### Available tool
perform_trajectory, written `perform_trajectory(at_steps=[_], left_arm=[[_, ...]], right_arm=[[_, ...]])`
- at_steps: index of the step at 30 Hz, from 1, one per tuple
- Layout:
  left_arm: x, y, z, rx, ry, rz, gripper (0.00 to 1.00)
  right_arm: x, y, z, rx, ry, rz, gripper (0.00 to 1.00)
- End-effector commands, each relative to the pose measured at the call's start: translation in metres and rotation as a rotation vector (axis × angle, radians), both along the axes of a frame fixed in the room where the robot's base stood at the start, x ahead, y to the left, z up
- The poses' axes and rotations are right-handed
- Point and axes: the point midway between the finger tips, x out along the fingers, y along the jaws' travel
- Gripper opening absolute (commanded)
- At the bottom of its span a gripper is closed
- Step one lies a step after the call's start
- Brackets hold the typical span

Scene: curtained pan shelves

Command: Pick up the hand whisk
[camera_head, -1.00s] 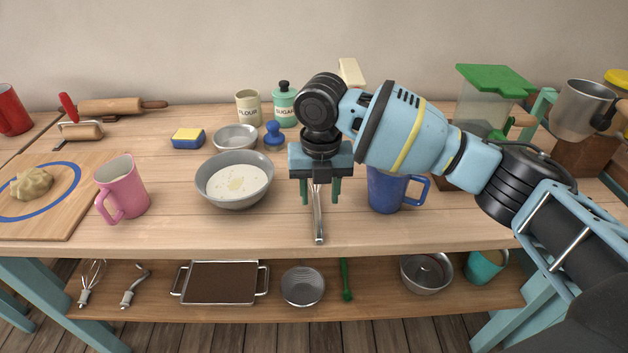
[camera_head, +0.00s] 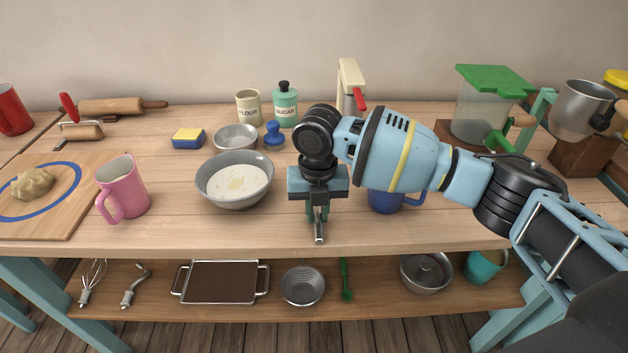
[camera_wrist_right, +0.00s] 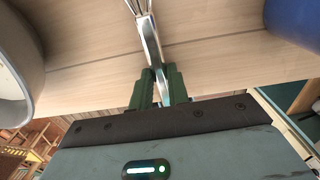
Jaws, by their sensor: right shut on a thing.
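The hand whisk (camera_head: 319,235) lies on the wooden worktop, its metal handle pointing toward the front edge; its upper part is hidden behind my gripper in the head view. My right gripper (camera_head: 317,212) is over the handle with its green fingers shut on it. In the right wrist view, the fingers (camera_wrist_right: 158,88) close around the whisk handle (camera_wrist_right: 150,45), and the start of its wires shows at the top edge. My left gripper is not in view.
A bowl of batter (camera_head: 235,180) stands left of my gripper. A blue mug (camera_head: 386,200) stands close on the right, partly behind my arm. The worktop's front edge is just below the handle end. A lower shelf (camera_head: 385,300) holds pans and tools.

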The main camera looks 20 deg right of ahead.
Motion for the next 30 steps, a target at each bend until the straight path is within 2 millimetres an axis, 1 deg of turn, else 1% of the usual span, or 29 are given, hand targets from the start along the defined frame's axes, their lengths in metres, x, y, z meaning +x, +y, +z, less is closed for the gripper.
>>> perform_trajectory(at_steps=[9,13,17,21,23,26,30], left_arm=[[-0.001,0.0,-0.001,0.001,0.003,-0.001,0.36],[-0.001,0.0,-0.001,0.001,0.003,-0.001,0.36],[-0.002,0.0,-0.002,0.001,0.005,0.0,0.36],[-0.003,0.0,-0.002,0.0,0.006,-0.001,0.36],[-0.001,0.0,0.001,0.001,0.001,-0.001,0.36],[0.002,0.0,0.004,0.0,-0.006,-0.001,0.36],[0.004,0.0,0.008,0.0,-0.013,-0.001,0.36]], right_arm=[[0.0,0.0,0.001,0.001,-0.001,0.0,0.0],[0.001,0.0,0.006,0.0,-0.002,0.0,0.0],[0.001,0.0,0.017,0.001,-0.003,0.0,0.0],[0.001,0.001,0.038,0.003,-0.004,0.0,0.0],[-0.01,-0.002,0.037,0.0,0.001,0.003,0.0],[-0.029,-0.005,0.039,0.001,-0.001,0.003,0.0],[-0.059,-0.01,0.042,0.0,-0.002,0.003,0.0]])
